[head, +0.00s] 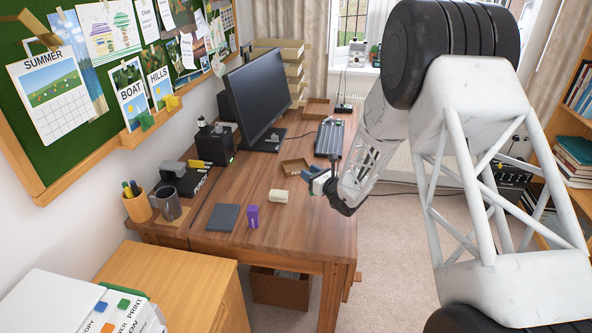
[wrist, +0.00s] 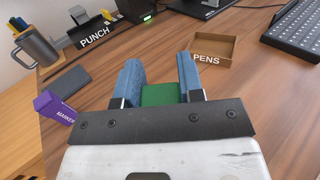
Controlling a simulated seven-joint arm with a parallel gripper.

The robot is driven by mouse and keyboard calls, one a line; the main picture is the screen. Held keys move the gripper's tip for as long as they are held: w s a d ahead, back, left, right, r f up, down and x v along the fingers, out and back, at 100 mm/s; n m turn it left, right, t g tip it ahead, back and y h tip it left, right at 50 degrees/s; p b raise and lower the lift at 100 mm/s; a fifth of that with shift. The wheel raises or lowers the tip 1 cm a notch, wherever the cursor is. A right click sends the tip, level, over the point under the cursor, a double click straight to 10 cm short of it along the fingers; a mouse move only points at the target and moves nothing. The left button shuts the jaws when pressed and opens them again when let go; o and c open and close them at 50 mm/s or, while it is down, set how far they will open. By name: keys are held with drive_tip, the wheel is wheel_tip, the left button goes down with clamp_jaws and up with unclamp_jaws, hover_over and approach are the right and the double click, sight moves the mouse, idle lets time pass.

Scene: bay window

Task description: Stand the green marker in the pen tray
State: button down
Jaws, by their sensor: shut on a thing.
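The green marker (wrist: 160,94) is a short green block between the blue fingers of my gripper (wrist: 160,70) in the wrist view. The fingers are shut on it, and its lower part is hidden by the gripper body. The pen tray (wrist: 206,60) is a small open brown box labelled PENS, ahead and right of the fingers in the wrist view. It also shows in the head view (head: 294,171), left of my gripper, and looks empty.
A purple marker box (wrist: 58,110), a dark grey pad (wrist: 69,82), a grey mug (wrist: 37,47) and a punch (wrist: 95,35) are at the left. A cream block (head: 278,196) lies near the tray. The keyboard (head: 329,138) and monitor (head: 263,88) stand behind.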

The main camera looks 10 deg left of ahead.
drive_tip(key=w+a+g, duration=0.1)
drive_tip(key=w+a, duration=0.4)
drive_tip(key=w, duration=0.1)
drive_tip(key=shift+w+n+y, duration=0.3)
drive_tip(key=shift+n+y, duration=0.1)
idle(0.4)
drive_tip(key=w+a, duration=0.2)
drive_tip(key=w, duration=0.5)
drive_tip(key=w+a+f, duration=0.1)
drive_tip(key=w+a, duration=0.2)
drive_tip(key=w, duration=0.5)
drive_tip(key=shift+a+f, duration=0.2)
drive_tip(key=shift+a, duration=0.15)
drive_tip(key=shift+f, duration=1.75)
drive_tip(key=shift+f, duration=0.1)
